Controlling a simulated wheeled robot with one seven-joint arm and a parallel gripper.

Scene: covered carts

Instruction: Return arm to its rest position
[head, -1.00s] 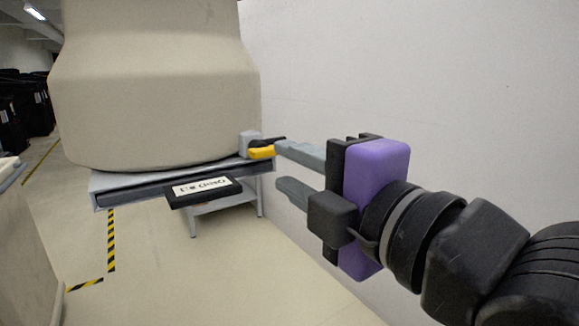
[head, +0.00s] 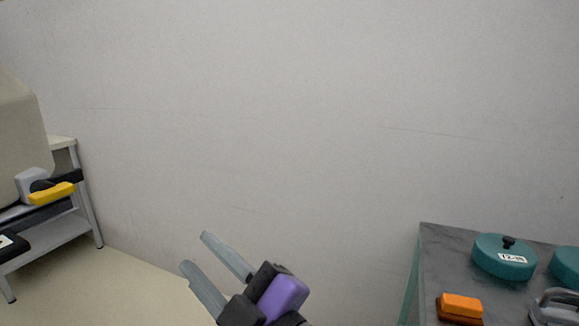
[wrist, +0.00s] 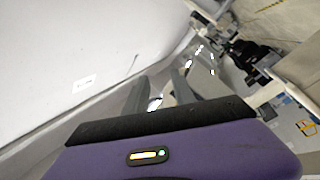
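My gripper (head: 213,264) shows at the bottom of the head view, in front of the bare wall and floor. Its two grey fingers are apart, with nothing between them. In the wrist view the fingers (wrist: 158,92) also stand apart beyond the purple gripper body. The rest of my arm is mostly below the head view's lower edge.
A covered cart (head: 60,240) with a yellow-handled part (head: 52,193) stands at the left. A dark-topped table (head: 440,255) at the right holds a teal lidded container (head: 505,257) and an orange block (head: 461,306). Floor between them is clear.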

